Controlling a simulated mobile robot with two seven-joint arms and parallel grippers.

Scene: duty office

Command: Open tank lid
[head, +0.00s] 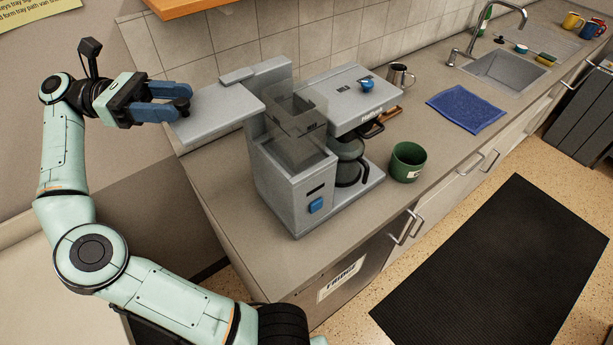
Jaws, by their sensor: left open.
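A grey coffee machine (290,192) stands on the counter with a clear water tank (297,122) at its top left. The tank lid (219,111), a flat grey plate, is swung open out to the left of the machine, and the tank's top is uncovered. My left gripper (184,98) is open, its blue fingers at the lid's far left edge. The fingers overlap the edge in the picture; I cannot tell whether they touch it. My right gripper is not in view.
A glass jug (348,168) sits in the machine. A green mug (408,162) stands to its right and a metal pitcher (400,77) behind. A blue cloth (467,109) lies near the sink (506,70). A tiled wall backs the counter; its front left is clear.

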